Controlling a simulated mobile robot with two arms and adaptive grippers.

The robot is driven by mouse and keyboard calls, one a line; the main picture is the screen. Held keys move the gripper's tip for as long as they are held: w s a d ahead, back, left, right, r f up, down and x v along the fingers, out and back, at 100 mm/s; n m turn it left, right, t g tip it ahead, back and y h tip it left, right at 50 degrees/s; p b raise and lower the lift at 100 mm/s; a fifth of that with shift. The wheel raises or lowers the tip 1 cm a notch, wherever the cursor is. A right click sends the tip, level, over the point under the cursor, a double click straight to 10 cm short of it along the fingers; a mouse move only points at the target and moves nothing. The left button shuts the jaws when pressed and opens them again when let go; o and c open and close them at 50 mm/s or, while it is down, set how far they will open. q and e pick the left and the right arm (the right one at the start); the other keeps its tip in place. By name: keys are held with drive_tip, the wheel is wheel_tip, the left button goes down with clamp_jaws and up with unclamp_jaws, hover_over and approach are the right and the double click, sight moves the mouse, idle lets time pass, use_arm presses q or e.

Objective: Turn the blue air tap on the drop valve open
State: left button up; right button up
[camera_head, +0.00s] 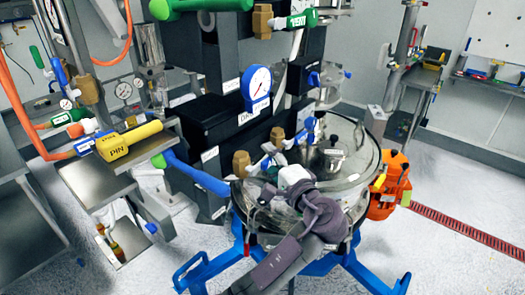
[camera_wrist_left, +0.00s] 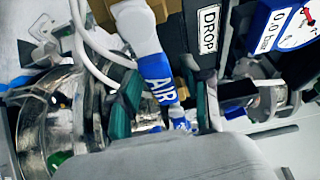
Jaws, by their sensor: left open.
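The blue air tap (camera_wrist_left: 158,78), lettered AIR, hangs from a white joint below a brass valve body in the left wrist view. A DROP label (camera_wrist_left: 208,30) is on the black block beside it. My left gripper (camera_wrist_left: 167,112) is open, with one teal finger on each side of the tap handle. I cannot tell whether either finger touches it. In the head view my left gripper (camera_head: 284,174) is at the valve, over the glass-lidded vessel. Its fingertips and the tap between them are largely hidden there. My right gripper is not in view.
A blue pressure gauge (camera_head: 257,85) stands above the black block. The round vessel (camera_head: 350,170) is on a blue frame below. A yellow PIN tap (camera_head: 130,141) is on the left rig. Another brass valve (camera_head: 278,136) with a blue tap is close behind. Open floor lies at right.

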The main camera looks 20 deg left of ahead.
use_arm(q)
drive_tip(key=shift+s+d+r, duration=0.15)
drive_tip(key=shift+d, duration=0.05)
clamp_jaws()
drive_tip(key=shift+a, duration=0.1)
